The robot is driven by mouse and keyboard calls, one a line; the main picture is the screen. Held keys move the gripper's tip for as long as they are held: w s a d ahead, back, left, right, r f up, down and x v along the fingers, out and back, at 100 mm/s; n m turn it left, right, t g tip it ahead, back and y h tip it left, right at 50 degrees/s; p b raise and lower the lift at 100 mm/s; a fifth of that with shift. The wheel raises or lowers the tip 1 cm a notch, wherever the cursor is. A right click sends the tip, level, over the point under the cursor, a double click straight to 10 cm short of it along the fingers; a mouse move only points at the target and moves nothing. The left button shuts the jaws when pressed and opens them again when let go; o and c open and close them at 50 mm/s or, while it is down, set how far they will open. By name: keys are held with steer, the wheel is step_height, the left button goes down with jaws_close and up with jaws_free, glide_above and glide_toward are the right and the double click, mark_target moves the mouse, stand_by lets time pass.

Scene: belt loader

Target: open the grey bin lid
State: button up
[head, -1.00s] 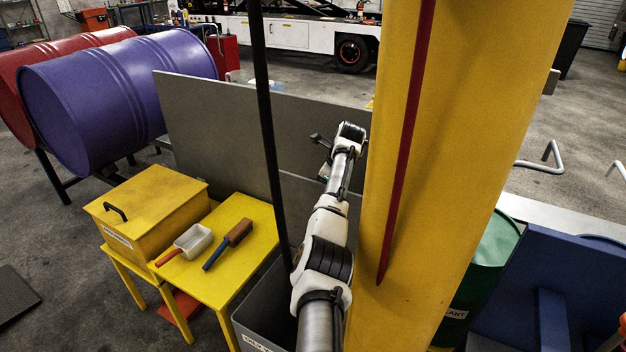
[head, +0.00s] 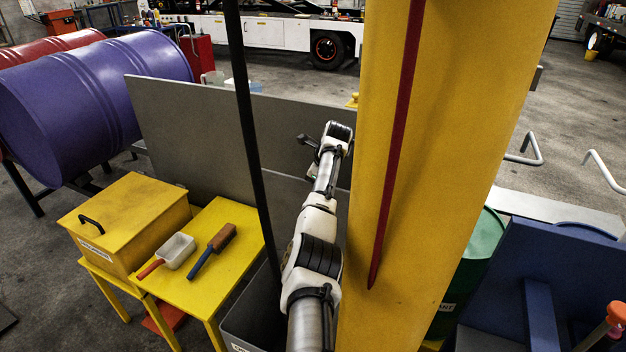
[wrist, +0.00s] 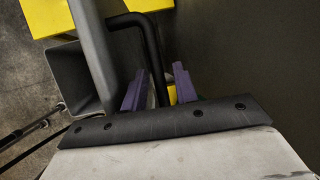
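The grey bin (head: 240,335) stands below my arm at the front of the head view, beside the yellow table, and its mouth looks open. In the wrist view the bin (wrist: 70,75) shows its open inside. A grey slab (wrist: 92,50), seems to be the lid, stands raised beside the bin's mouth, almost edge-on. A black bent bar (wrist: 152,45), like a handle, runs down between the purple fingers of my gripper (wrist: 160,85). The fingers are apart, with a gap at the bar's right. In the head view my gripper (head: 312,140) is small and its fingers are unclear.
A yellow pillar (head: 440,150) stands close to my arm's right. A thin dark post (head: 247,120) is at its left. A grey panel (head: 190,120) stands behind. A yellow table (head: 215,265) holds a scoop (head: 178,250) and brush (head: 220,238). A green drum (head: 480,250) is at right.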

steer(key=shift+o, duration=0.2)
steer(key=shift+f, duration=0.2)
steer(key=shift+r, duration=0.15)
steer(key=b+v, duration=0.4)
steer(key=v, duration=1)
steer(key=shift+w+a, duration=0.1)
